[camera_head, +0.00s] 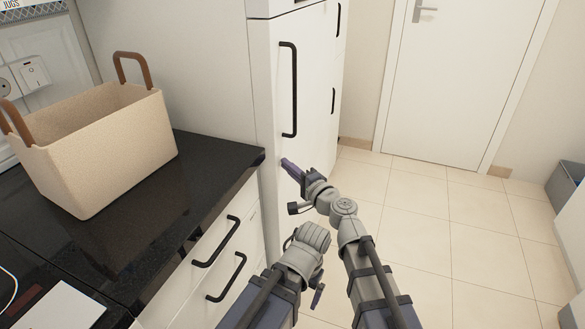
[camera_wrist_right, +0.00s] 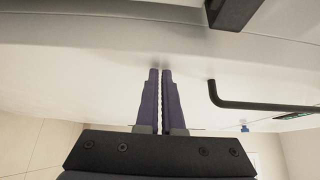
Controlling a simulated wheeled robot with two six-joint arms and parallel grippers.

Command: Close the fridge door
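The fridge door (camera_head: 298,62) is a tall white panel with a long black vertical handle (camera_head: 289,90), right of the dark counter. It looks flush or nearly flush with its cabinet; I cannot tell if a small gap is left. My right gripper (camera_head: 288,166) is at the door's lower part, below the handle, its fingertips at or very near the white surface. In the right wrist view its two purple fingers (camera_wrist_right: 160,98) are together with nothing between them, and a black handle (camera_wrist_right: 262,104) is to their right. My left gripper (camera_head: 318,297) is low by the drawers, mostly hidden by its arm.
A beige basket (camera_head: 105,145) with brown handles stands on the black countertop (camera_head: 190,195). White drawers (camera_head: 205,285) with black handles are below it. Open tiled floor (camera_head: 440,220) lies to the right, before a white room door (camera_head: 460,80). A grey box (camera_head: 565,185) is at the right edge.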

